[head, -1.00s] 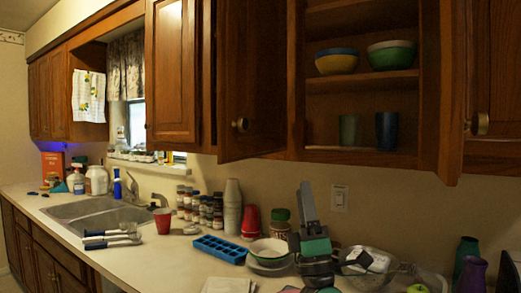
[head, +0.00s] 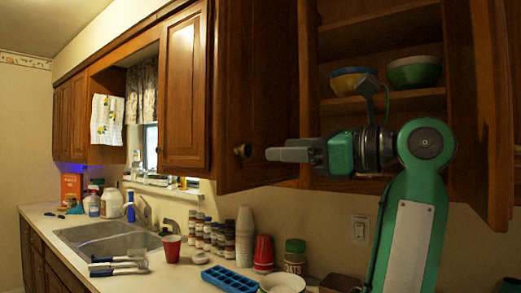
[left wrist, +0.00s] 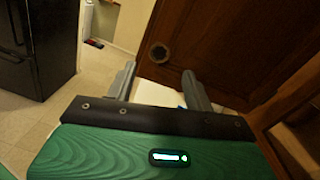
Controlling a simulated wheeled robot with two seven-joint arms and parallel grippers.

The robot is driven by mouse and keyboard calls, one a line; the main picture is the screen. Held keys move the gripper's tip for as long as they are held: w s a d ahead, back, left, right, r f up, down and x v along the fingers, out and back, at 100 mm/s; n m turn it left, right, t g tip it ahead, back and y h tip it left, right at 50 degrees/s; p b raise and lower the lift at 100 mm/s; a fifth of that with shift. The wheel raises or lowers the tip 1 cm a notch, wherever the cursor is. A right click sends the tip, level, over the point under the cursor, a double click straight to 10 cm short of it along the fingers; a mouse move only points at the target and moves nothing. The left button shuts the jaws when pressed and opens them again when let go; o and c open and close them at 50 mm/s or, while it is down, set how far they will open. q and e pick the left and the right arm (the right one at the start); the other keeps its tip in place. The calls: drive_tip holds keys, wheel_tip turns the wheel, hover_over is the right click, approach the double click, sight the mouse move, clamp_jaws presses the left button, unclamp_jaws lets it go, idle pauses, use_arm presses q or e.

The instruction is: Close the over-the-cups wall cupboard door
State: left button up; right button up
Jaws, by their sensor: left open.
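The wooden cupboard door (head: 259,85) above the stacked cups stands open, with a round knob (head: 243,151) near its lower left corner. In the left wrist view the door (left wrist: 230,50) and its knob (left wrist: 160,53) show just beyond the fingers. My left gripper (head: 272,154) is open, with its fingers pointing left toward the knob. In the left wrist view my left gripper (left wrist: 159,72) has its two fingers apart with nothing held between them. I cannot tell whether a finger touches the door. My right gripper is not in view.
Another open door (head: 490,115) hangs at the right of the cupboard. Bowls (head: 414,72) sit on its shelf (head: 385,103).

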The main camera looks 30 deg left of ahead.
sight(249, 150)
use_arm(q)
drive_tip(key=a, duration=0.5)
drive_tip(key=shift+a+p, duration=0.3)
drive_tip(key=shift+a, duration=0.7)
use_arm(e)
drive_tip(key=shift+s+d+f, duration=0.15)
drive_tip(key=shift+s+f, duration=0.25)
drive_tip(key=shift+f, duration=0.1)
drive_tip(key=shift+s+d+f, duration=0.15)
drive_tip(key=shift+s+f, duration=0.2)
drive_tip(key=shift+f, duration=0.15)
use_arm(q)
clamp_jaws()
drive_tip(key=shift+a, duration=0.1)
